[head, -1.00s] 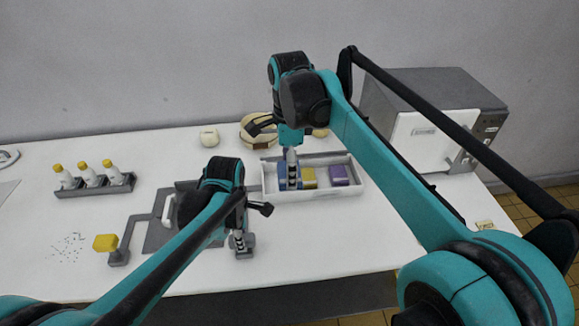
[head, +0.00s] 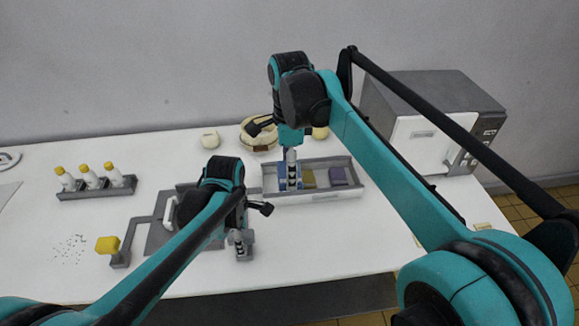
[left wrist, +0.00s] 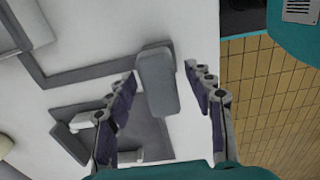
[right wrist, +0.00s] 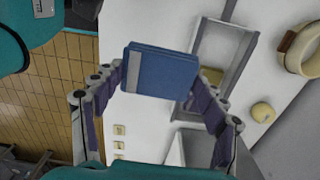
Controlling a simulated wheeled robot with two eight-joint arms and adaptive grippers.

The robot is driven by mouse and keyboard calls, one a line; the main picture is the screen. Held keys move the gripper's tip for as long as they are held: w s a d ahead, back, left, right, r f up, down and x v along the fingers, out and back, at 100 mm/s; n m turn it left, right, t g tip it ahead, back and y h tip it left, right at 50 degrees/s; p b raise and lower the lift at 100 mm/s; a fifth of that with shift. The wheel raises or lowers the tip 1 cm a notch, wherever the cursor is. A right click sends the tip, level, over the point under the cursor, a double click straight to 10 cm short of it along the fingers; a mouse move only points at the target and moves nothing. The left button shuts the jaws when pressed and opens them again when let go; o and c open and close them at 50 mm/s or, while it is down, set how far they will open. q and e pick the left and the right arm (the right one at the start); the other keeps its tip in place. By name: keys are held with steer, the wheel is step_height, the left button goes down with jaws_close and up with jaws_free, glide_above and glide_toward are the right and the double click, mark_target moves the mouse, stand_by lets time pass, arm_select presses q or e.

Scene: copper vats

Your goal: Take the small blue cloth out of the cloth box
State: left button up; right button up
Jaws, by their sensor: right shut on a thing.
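My right gripper (head: 290,178) is shut on a small blue cloth (right wrist: 160,72), a folded block that stands between its fingers in the right wrist view. In the head view the blue cloth (head: 281,185) shows beside the fingers at the left end of the white cloth box (head: 335,195). I cannot tell whether it touches the box floor.
A round cream container (head: 258,134) stands behind the box, and a white-fronted appliance (head: 425,140) at the back right. The table's front right is clear.

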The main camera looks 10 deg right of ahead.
arm_select(q)
step_height(320, 180, up, 12)
stand_by(0.5)
steer(key=shift+f, duration=0.1)
